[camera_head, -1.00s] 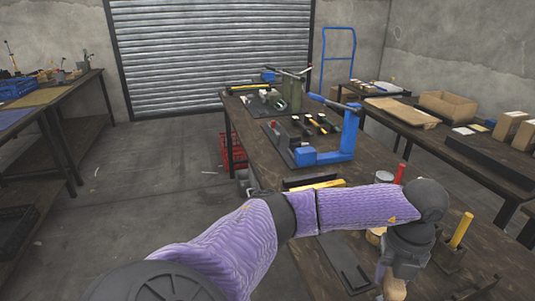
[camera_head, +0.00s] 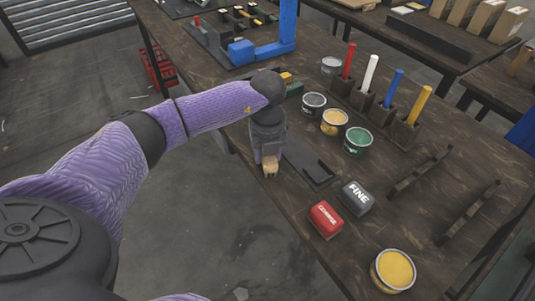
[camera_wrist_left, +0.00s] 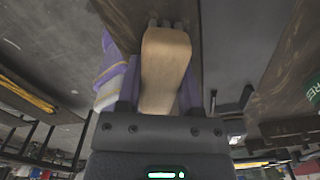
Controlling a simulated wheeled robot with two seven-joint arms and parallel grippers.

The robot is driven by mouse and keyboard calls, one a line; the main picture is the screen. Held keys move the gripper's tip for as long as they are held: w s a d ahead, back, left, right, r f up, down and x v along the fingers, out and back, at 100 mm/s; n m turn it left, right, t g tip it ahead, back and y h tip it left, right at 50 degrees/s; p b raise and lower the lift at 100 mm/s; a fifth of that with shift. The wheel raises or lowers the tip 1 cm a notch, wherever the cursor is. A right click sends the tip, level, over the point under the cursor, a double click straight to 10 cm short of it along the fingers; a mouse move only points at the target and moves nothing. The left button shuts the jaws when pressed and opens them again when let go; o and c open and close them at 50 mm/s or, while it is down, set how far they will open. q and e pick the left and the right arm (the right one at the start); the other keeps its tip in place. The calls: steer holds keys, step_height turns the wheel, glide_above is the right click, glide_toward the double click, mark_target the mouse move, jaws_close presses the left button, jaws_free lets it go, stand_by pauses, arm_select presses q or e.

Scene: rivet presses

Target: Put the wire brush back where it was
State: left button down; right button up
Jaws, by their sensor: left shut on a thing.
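My left gripper (camera_head: 268,160) points down at the near-left edge of the dark wooden bench. It is shut on a tan wooden piece, apparently the handle of the wire brush (camera_head: 271,169). In the left wrist view the wood (camera_wrist_left: 165,70) lies between the two purple fingers of the gripper (camera_wrist_left: 158,92); the bristles cannot be made out. A dark flat tray (camera_head: 311,172) with a raised corner lies on the bench just right of the gripper. My right gripper is not in view.
Right of the tray stand a red block (camera_head: 326,219), a grey block marked FINE (camera_head: 356,198), several round tins (camera_head: 357,141) and coloured sticks in holders (camera_head: 418,106). Dark racks (camera_head: 468,212) stand farther right. A blue press (camera_head: 288,30) stands behind. Open floor lies left of the bench.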

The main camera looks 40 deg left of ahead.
arm_select(q)
steer(key=shift+r, duration=0.1)
steer(key=shift+c, duration=1.2)
jaws_free()
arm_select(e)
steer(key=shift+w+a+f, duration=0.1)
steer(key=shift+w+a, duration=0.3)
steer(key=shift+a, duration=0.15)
arm_select(q)
steer(key=shift+r, duration=0.3)
step_height(320, 180, up, 9)
steer(key=p, duration=0.4)
steer(key=shift+r, duration=1.25)
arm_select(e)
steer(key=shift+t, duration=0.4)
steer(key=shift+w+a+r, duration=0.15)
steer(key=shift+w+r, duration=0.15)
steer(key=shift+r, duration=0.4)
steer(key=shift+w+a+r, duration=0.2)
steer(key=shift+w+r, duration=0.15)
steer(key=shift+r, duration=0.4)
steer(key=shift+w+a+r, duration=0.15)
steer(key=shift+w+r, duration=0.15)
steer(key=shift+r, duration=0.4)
